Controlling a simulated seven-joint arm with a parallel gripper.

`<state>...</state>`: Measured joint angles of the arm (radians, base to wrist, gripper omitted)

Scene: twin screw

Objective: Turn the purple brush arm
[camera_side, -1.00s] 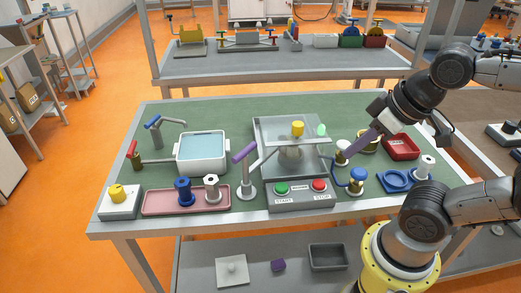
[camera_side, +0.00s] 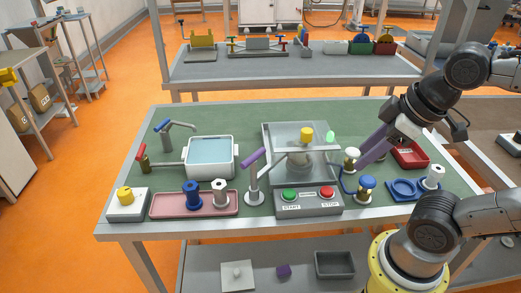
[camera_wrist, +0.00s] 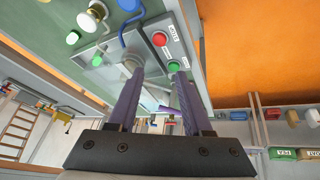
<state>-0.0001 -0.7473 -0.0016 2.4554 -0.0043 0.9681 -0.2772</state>
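The purple brush arm (camera_side: 253,157) is a tilted purple handle on a grey post, left of the clear-covered machine (camera_side: 290,133) in the side view. A grey rod runs from the post toward the yellow knob (camera_side: 306,134). My gripper (camera_side: 363,163) has long purple fingers and is above the right part of the bench, well right of the brush arm and apart from it. In the wrist view my gripper (camera_wrist: 157,68) is open, with a gap between the fingers and nothing clearly held. The brush arm is hard to make out there, partly behind the fingers.
A panel with a green button (camera_side: 289,195) and a red button (camera_side: 327,192) stands in front of the machine. White-topped and blue knobs (camera_side: 366,183) stand near my fingers. A water basin (camera_side: 209,158) and a pink tray (camera_side: 170,205) lie to the left.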

